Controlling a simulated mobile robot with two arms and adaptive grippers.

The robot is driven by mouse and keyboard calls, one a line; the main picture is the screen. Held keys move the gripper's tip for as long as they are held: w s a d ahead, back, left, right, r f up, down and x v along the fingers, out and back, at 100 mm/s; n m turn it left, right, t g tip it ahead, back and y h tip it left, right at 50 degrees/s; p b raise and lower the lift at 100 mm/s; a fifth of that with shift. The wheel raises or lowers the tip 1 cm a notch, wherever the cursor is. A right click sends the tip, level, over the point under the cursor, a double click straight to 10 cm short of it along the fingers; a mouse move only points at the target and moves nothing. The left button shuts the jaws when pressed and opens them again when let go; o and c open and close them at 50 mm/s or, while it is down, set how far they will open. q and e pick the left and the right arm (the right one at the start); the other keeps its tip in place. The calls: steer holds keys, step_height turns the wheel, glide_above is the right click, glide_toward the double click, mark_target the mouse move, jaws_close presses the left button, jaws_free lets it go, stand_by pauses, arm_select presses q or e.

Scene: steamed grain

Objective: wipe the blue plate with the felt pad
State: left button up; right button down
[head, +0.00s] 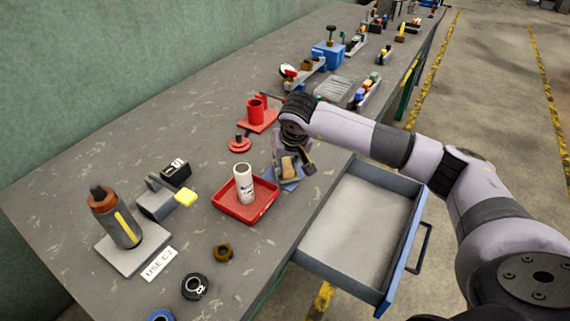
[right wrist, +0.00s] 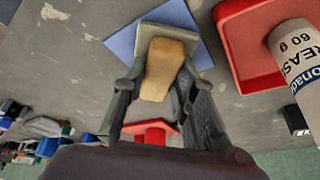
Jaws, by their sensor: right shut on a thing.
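The blue plate (head: 292,186) lies flat on the grey workbench, to the right of a red tray. Much of it is covered by the pad and gripper; its corners also show in the right wrist view (right wrist: 122,42). The felt pad has a tan grip block (head: 288,166) on a grey base (right wrist: 182,17). My right gripper (head: 296,160) is shut on the tan block (right wrist: 163,68) and holds the pad over the plate. I cannot tell whether the pad's underside touches the plate. My left gripper is not in view.
The red tray (head: 227,204) holds an upright white grease tube (head: 244,184) close beside the plate. A red stand with a cup (head: 257,111) and a red disc (head: 240,145) are behind. An open drawer (head: 361,222) juts out at the bench's front edge.

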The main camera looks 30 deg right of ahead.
mark_target(287, 164)
steer(key=shift+d+r+p, duration=0.1)
steer(key=shift+r+p, duration=1.25)
steer(key=shift+r, duration=1.55)
steer(key=shift+r+p, duration=0.7)
steer(key=shift+r, duration=0.8)
